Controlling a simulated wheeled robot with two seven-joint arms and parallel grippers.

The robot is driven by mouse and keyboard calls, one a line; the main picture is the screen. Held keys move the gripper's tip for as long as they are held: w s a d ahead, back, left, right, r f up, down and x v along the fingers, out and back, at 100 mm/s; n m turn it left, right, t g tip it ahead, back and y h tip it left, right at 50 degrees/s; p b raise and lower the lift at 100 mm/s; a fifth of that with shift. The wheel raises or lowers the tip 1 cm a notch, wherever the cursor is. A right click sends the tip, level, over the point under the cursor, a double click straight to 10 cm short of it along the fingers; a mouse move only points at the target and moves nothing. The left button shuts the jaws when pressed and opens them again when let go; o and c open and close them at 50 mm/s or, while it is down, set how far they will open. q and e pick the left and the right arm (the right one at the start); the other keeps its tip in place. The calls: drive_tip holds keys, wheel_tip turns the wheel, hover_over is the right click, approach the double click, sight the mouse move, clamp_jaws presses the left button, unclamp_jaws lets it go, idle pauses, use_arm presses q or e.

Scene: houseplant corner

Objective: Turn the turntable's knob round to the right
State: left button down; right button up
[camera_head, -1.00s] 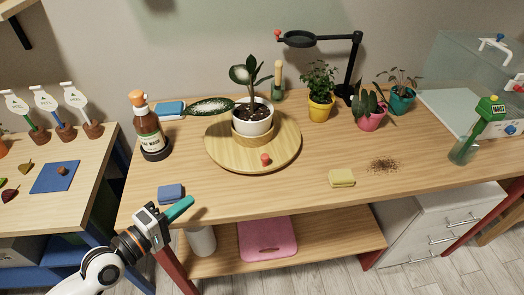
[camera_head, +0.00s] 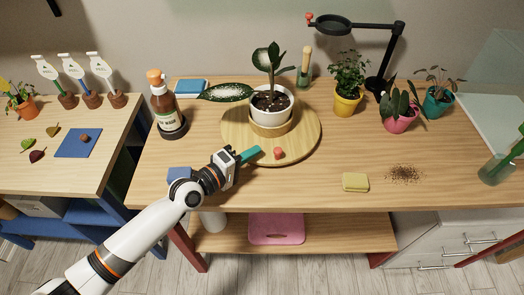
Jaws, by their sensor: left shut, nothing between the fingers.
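The round wooden turntable (camera_head: 311,139) lies on the table with a white potted plant (camera_head: 270,103) at its centre. Its red knob (camera_head: 278,153) stands near the front edge of the disc. My left gripper (camera_head: 256,151) is shut and empty, with its teal fingers just left of the knob and pointing right toward it. A small gap seems to show between the fingertips and the knob. My right gripper is not in view.
A brown spray bottle (camera_head: 166,109) stands left of the turntable. A blue sponge (camera_head: 179,173) lies partly behind my left arm. A yellow sponge (camera_head: 355,182) and spilled soil (camera_head: 404,174) lie to the right. Small potted plants and a black lamp (camera_head: 376,84) stand at the back right.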

use_arm(q)
drive_tip(key=d, duration=0.2)
drive_tip(key=shift+s+d+p, duration=0.25)
drive_tip(key=shift+d+p, duration=0.05)
drive_tip(key=shift+p, duration=0.05)
drive_tip(key=shift+w+d+f, duration=0.1)
drive_tip(key=shift+f, duration=0.1)
drive_tip(key=shift+d, duration=0.15)
